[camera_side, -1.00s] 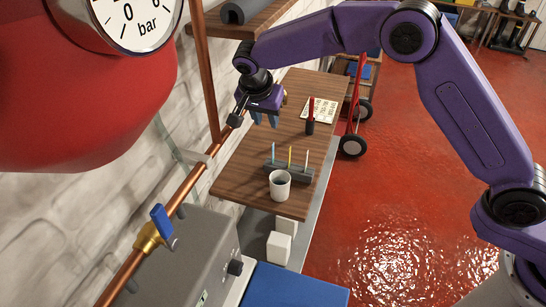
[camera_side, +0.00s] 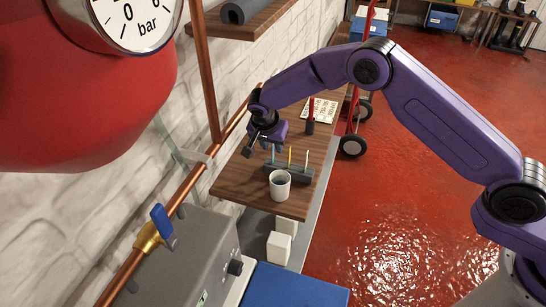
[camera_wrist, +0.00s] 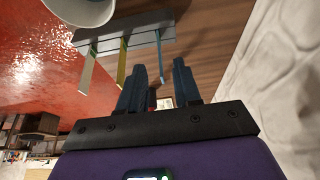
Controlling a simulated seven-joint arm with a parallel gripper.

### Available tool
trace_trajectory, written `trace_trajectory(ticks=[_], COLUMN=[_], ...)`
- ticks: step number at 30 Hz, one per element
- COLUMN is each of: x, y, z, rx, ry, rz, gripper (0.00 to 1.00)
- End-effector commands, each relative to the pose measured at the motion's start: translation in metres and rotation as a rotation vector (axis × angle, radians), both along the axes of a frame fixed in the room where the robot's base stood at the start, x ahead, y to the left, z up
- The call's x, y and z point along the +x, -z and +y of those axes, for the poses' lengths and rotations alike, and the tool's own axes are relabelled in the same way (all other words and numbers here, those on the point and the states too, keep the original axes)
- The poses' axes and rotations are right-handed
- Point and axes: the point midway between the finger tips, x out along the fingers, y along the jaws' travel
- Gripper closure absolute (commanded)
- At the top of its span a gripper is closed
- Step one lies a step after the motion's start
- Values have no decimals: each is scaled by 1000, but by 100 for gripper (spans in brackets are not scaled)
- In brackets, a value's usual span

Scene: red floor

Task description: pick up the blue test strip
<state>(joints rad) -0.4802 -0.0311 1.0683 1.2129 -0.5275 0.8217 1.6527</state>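The blue test strip (camera_wrist: 160,53) stands upright in a dark grey holder (camera_wrist: 150,28), beside a yellow strip (camera_wrist: 122,62) and a whitish strip (camera_wrist: 88,72). In the side view the blue strip (camera_side: 273,155) is the leftmost of the row, partly hard to separate from my fingers. My gripper (camera_wrist: 158,68) is open and empty. In the side view my gripper (camera_side: 264,148) is just above and behind the holder's left end. I cannot tell whether it touches the strip.
A white cup (camera_side: 280,186) stands directly in front of the holder on the wooden board (camera_side: 240,182). A red and black marker-like object (camera_side: 310,122) and a printed card (camera_side: 325,110) are farther back. A copper pipe (camera_side: 190,180) and the wall run along the left.

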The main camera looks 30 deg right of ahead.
Motion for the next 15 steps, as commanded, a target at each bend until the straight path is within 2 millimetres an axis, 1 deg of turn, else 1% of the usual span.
trace_trajectory(ticks=[1, 3, 7, 10, 15], x=[2, 4, 8, 9, 10], y=[9, 19, 32, 36, 36], z=[-1, -2, -7, -7, -8], rx=[-1, -1, 0, 1, 1], ry=[1, 1, 3, 2, 1], rz=[1, 1, 1, -1, -1], gripper=[67, 67, 67, 67, 67])
